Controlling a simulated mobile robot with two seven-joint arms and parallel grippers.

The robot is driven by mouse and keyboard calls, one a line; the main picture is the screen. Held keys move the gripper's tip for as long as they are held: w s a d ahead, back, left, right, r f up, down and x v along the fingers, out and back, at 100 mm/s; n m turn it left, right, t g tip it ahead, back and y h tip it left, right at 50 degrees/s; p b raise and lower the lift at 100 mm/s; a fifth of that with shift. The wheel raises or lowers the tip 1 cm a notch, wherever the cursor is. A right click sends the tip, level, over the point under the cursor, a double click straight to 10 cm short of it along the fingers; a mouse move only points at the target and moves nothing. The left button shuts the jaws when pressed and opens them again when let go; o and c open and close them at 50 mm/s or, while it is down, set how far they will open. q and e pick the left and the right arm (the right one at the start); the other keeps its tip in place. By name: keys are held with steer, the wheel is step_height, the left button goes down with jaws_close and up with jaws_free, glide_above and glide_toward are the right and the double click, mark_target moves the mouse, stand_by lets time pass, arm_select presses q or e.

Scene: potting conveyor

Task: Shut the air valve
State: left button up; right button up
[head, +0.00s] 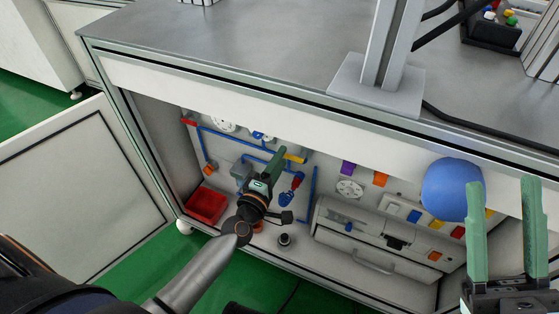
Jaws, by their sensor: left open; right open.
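Blue air pipes (232,142) run along the back wall inside the open cabinet under the bench. A small yellow part (294,158) sits at the pipe, just right of my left fingertips. A red part (188,121) sits at the pipe's left end, and an orange part (208,169) at a lower branch. I cannot tell for sure which is the air valve's handle. My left gripper (271,167) is open inside the cabinet, its green fingers overlapping the pipes; contact cannot be told. My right gripper (505,225) is open and empty at the lower right.
A blue ball-shaped thing (450,187) is beside my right gripper. A red bin (206,205) stands on the cabinet floor at left. A grey drawer-like box (365,237) with a handle is at right. The cabinet door (85,190) stands open at left. The bench edge overhangs above.

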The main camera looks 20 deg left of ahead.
arm_select(q)
steer(key=s+p, duration=0.1)
steer(key=s, duration=0.6)
steer(key=shift+s, duration=0.25)
steer(key=shift+a, duration=0.1)
steer(key=shift+s, duration=0.1)
